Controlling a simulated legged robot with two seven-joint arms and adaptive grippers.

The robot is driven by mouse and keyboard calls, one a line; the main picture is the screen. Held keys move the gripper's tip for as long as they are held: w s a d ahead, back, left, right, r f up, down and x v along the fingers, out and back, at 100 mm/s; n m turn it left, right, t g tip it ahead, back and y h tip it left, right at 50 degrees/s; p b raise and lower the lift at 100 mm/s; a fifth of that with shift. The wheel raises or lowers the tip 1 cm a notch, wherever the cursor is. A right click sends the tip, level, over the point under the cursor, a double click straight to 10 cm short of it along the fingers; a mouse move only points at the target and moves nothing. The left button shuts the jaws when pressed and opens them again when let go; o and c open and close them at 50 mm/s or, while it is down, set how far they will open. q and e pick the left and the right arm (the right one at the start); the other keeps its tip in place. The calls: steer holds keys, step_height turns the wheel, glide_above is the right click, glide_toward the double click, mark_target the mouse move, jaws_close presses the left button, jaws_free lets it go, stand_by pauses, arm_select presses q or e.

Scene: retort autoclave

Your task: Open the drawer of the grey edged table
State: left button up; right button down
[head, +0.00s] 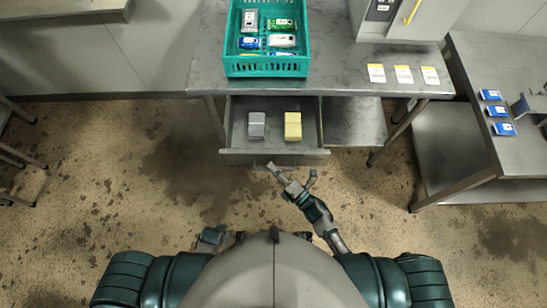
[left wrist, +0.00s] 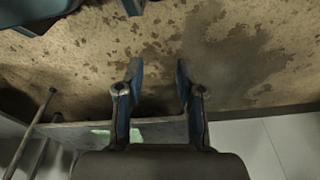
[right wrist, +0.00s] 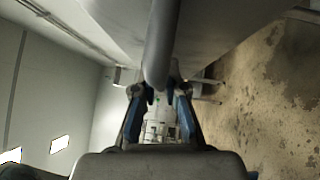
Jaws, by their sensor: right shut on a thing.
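The grey edged table (head: 330,82) is a steel table at the top middle of the head view. Its drawer (head: 270,138) stands pulled out toward me, with a grey block (head: 256,124) and a yellow block (head: 293,125) inside. My right gripper (head: 277,172) is at the drawer's front edge. In the right wrist view, its fingers (right wrist: 162,94) are closed on the rounded bar handle (right wrist: 161,55). My left gripper (left wrist: 157,75) is open and empty in the left wrist view, with floor behind its fingertips. In the head view it is low, near my body, and partly hidden.
A teal crate (head: 266,66) with several packs stands on the table. Three white cards (head: 403,74) lie on the top's right part, before a white machine (head: 402,18). Floor left of the drawer is clear.

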arm_select(q)
steer(key=shift+s+f, duration=0.35)
steer(key=shift+f, duration=0.25)
arm_select(e)
steer(key=shift+s+d+f, duration=0.1)
steer(key=shift+s+f, duration=0.05)
steer(key=shift+s, duration=0.75)
steer(key=shift+s+f, duration=0.15)
steer(key=shift+s, duration=0.75)
steer(key=c, duration=1.2)
jaws_free()
steer(key=shift+w+r, duration=0.1)
steer(key=v, duration=1.2)
